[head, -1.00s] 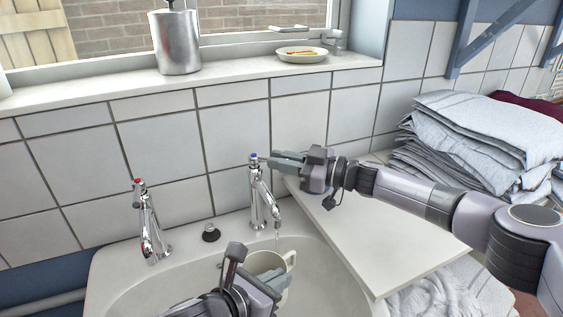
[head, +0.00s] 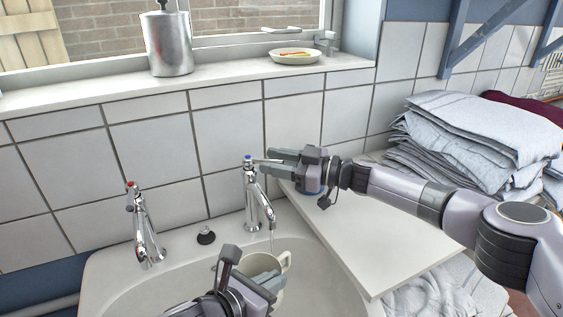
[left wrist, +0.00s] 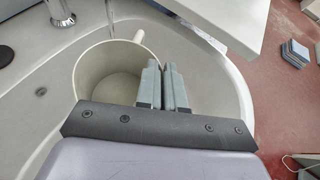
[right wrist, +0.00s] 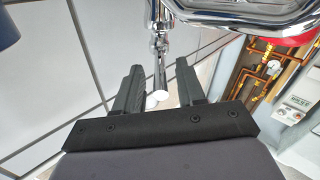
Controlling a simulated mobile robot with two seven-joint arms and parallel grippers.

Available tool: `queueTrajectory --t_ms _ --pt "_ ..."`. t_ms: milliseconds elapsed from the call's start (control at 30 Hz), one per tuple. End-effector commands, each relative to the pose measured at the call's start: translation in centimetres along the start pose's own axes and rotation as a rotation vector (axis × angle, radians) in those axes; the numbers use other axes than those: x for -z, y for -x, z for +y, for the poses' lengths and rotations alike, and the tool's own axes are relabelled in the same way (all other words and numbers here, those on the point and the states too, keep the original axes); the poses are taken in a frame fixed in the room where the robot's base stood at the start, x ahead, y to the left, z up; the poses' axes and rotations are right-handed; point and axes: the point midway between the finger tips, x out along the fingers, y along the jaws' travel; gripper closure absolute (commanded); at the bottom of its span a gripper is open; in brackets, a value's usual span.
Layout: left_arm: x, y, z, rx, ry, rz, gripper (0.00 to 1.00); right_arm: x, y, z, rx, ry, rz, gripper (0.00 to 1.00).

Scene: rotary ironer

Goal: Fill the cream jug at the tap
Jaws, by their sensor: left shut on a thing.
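The cream jug (head: 286,262) is upright in the sink, under the spout of the blue-marked tap (head: 258,200). A thin stream of water (head: 271,243) falls from that spout toward the jug. My left gripper (head: 265,280) is shut on the jug at its rim. The left wrist view looks down into the jug (left wrist: 92,70), its handle at the top; the water level is hard to tell. My right gripper (head: 284,158) is beside the tap's head. In the right wrist view its fingers (right wrist: 158,92) stand apart, with a chrome tap part between them.
A red-marked tap (head: 145,230) stands left, with a black plug (head: 206,236) between the taps. A white board (head: 385,250) covers the sink's right side. Folded linen (head: 470,130) is piled at right. The sill holds a metal canister (head: 168,45) and a plate (head: 295,57).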

Motion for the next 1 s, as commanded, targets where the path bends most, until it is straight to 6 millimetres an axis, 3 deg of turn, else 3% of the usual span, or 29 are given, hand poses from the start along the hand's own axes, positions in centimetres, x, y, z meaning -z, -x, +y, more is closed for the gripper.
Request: queueTrajectory --t_ms 267,800,1000 --pt "-0.1 0.0 0.0 0.000 -0.001 -0.002 1.00 -0.2 2.0 0.1 -0.001 -0.001 -0.002 0.61" --pt "-0.1 0.0 0.0 0.000 -0.001 -0.002 1.00 -0.1 10.2 0.1 -0.002 -0.001 0.000 0.61" --pt "-0.1 0.0 0.0 0.000 -0.001 -0.002 1.00 0.0 11.7 0.0 0.000 0.000 0.001 0.61"
